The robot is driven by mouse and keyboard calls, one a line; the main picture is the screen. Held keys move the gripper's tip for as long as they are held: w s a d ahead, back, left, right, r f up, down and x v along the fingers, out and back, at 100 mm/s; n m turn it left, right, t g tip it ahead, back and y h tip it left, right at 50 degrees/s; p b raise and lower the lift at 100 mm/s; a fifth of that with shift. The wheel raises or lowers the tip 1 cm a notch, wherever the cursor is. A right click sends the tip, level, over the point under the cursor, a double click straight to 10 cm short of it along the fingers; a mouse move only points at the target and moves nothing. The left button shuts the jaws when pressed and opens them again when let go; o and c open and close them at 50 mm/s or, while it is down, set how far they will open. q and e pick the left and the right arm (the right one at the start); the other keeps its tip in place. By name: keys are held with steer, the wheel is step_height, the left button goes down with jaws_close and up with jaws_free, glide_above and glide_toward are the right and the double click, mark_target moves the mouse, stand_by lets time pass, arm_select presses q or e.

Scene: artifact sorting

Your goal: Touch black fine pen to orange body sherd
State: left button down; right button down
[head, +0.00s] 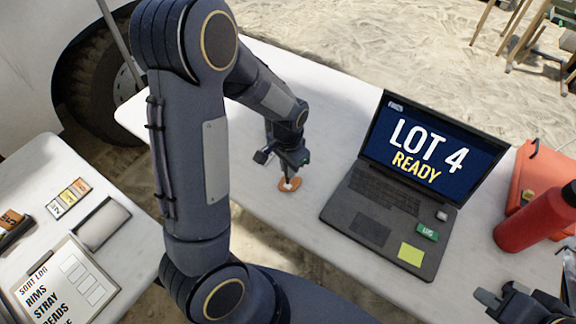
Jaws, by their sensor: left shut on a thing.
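The orange body sherd (290,184) lies flat on the white table, below my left gripper. My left gripper (287,163) points down over it and is shut on a thin dark object, which looks like the black fine pen (287,179). Most of the pen is hidden by the fingers. Its lower end appears at the sherd, with a small pale patch there; I cannot tell whether it touches. My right gripper (489,302) is at the lower right edge, partly cut off, and its jaws are unclear.
An open laptop (358,219) reading "LOT 4 READY" stands right of the sherd. A red bottle (533,218) and an orange case (540,167) are farther right. A second table at left bears a sort log (62,288) and cards (69,197).

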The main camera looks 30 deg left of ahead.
arm_select(q)
steer(key=shift+f+b, duration=0.6)
steer(key=shift+f, duration=0.05)
stand_by(1.7)
steer(key=shift+r, duration=0.1)
steer(key=shift+r+p, duration=3.25)
steer(key=shift+r, duration=0.7)
steer(key=shift+w+d, duration=0.1)
